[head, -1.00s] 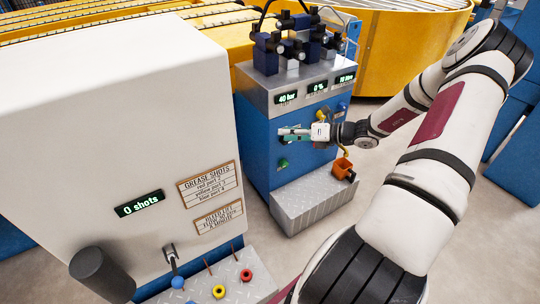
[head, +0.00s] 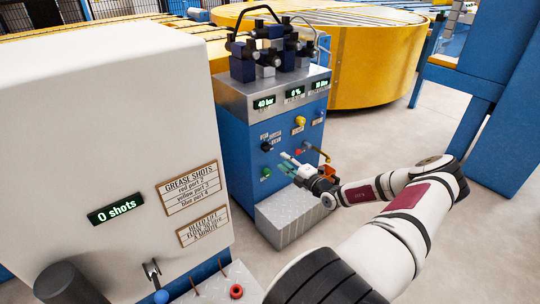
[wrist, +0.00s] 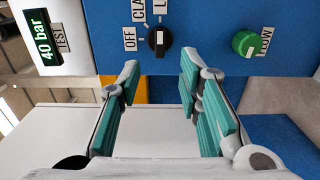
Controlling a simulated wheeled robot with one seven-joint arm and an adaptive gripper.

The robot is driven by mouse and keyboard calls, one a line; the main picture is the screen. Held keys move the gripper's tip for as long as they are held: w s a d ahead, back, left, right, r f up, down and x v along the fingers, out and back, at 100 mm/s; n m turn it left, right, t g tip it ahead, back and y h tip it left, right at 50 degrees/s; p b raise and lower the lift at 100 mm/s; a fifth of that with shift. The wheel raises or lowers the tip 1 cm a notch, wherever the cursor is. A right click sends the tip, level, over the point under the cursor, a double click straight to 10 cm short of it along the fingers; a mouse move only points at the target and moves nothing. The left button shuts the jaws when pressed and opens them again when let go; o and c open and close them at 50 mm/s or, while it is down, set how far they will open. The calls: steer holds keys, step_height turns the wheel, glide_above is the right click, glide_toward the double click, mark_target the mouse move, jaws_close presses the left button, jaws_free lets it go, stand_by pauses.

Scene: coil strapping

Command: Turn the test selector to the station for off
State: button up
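The test selector is a black knob (head: 266,146) on the blue front of the machine cabinet. In the wrist view the knob (wrist: 160,40) carries a white mark that seems to point up the picture, towards a cut-off label starting with L. The OFF label (wrist: 130,39) is left of the knob, with a cut-off CLA label (wrist: 138,10) above OFF. My gripper (head: 287,164) is right of and below the knob in the head view. In the wrist view its teal-padded fingers (wrist: 158,77) are apart with nothing between them, and the knob is beyond their tips, untouched.
A green knob (wrist: 244,43) marked FLOW is beside the selector. A 40 bar display (wrist: 42,38) marked TEST is at the left. A metal step (head: 290,220) juts out below.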

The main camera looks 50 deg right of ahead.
mark_target(267, 148)
steer(key=b+x, duration=0.3)
steer(key=x, duration=0.6)
steer(key=shift+w, duration=0.1)
jaws_close()
